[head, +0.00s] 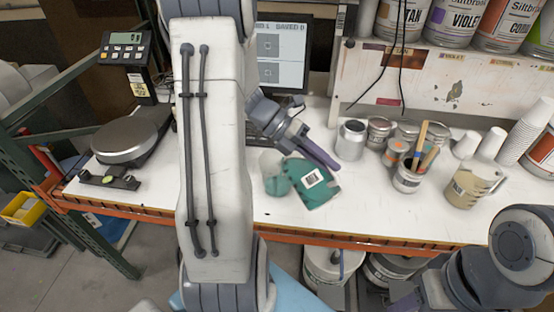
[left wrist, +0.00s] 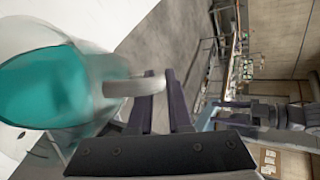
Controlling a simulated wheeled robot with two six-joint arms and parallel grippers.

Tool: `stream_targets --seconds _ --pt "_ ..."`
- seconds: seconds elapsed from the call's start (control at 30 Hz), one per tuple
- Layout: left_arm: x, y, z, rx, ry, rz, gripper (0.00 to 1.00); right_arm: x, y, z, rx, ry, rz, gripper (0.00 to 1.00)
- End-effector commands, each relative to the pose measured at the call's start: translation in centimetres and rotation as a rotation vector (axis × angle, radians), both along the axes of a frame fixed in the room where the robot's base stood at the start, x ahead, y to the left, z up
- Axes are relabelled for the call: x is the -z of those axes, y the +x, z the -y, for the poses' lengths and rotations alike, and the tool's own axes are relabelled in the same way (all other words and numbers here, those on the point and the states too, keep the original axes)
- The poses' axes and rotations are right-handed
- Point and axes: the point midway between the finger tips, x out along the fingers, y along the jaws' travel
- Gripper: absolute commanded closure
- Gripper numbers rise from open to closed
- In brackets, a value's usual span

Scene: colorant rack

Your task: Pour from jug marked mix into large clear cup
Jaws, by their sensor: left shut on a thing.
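My left gripper (head: 325,158) is shut on the pale handle (left wrist: 133,87) of a translucent jug. The jug (head: 318,190) is tilted, with teal contents and a white label with a square black code; any "mix" marking cannot be read. In the left wrist view, teal liquid (left wrist: 40,88) shows through a rounded clear wall left of the fingers. A cloudy clear shape with teal low in it (head: 276,184), apparently the large clear cup, is close against the jug's left side. I cannot tell whether they touch or whether liquid is flowing.
A scale (head: 130,140) stands on the left of the white bench. Metal tins (head: 351,140), a brush holder (head: 406,180), another jug with cream contents (head: 466,190) and stacked white cups (head: 524,130) stand to the right. Bare bench (head: 375,215) lies right of the held jug.

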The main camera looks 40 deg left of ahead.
Motion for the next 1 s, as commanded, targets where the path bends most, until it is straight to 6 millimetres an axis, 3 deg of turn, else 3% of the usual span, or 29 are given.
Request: stream_targets --seconds 1.0 --pt "-0.43 0.13 -0.05 0.003 -0.023 -0.003 1.00 -0.63 -0.01 0.00 -0.001 0.000 0.000 0.50"
